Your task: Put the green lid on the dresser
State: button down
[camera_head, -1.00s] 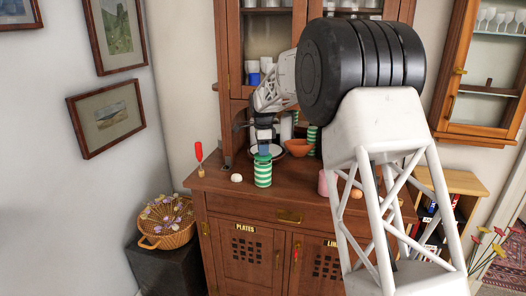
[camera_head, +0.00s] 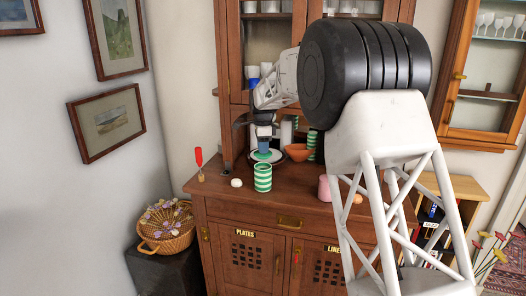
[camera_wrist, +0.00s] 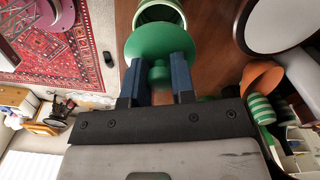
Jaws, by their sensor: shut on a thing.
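The green lid (camera_head: 264,155) is in my gripper (camera_head: 263,145), just above and behind the rim of a green-and-white striped canister (camera_head: 263,178) in the head view. The canister stands open on the wooden dresser (camera_head: 225,190). In the wrist view my gripper (camera_wrist: 157,80) is shut on the knob of the green lid (camera_wrist: 160,38), with a blue finger on each side. The lid hides part of the striped canister (camera_wrist: 160,12).
A white egg-like object (camera_head: 236,183), a red-handled tool (camera_head: 199,160), an orange bowl (camera_head: 299,152), a pink cup (camera_head: 324,188) and another striped canister (camera_head: 312,143) stand on the dresser. A white plate lies behind the lid. The dresser top left of the canister has bare room.

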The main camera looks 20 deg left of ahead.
jog(key=shift+r, duration=0.4)
jog(key=shift+d, duration=0.1)
